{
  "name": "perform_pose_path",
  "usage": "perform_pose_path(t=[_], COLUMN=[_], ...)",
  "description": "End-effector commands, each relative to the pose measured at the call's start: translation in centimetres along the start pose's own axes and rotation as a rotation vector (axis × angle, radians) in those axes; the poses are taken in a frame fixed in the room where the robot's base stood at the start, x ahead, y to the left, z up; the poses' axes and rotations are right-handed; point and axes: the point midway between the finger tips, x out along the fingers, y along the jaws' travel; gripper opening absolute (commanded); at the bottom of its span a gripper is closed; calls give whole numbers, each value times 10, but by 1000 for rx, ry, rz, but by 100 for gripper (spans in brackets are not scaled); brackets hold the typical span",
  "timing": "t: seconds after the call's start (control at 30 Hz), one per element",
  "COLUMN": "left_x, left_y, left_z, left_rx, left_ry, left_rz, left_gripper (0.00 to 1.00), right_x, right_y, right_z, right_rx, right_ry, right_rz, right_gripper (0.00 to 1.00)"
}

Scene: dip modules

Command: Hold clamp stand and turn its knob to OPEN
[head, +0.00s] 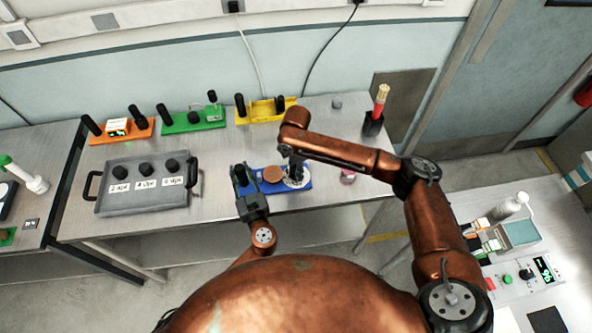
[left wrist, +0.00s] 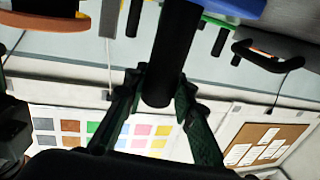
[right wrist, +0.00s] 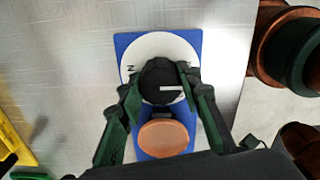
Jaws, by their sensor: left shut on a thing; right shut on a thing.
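The clamp stand is a blue base (head: 258,187) on the table, with a copper-coloured disc (head: 272,174) and a white dial (head: 303,183). My left gripper (head: 243,182) is shut on its black post (left wrist: 172,50) at the left end. My right gripper (head: 296,172) comes from above and is shut on the black knob (right wrist: 160,75) over the white dial (right wrist: 160,46). A white mark on the knob lies toward the right side in the right wrist view. The fingers and knob hide much of the dial lettering; I cannot read OPEN.
A grey tray (head: 110,205) with several black knobs stands to the left. Orange (head: 138,132), green (head: 180,124) and yellow (head: 262,111) stands line the back. A pink-topped jar (head: 348,176) is close to my right forearm. A black holder (head: 373,124) stands at back right.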

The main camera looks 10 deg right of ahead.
Motion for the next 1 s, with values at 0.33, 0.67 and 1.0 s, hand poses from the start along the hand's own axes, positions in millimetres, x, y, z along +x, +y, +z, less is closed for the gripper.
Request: perform_pose_path(t=[0.33,0.67,1.0], left_x=[0,0,0], left_y=[0,0,0], left_z=[2,2,2], left_rx=[1,1,1], left_ry=[-3,-3,-3], left_rz=[1,1,0], left_gripper=[0,0,0], right_x=[0,-22,-92], right_y=[0,1,1], right_z=[-1,0,-1], right_rx=[-1,-2,-2], right_ry=[1,1,1], right_rz=[1,4,4], right_gripper=[40,40,40])
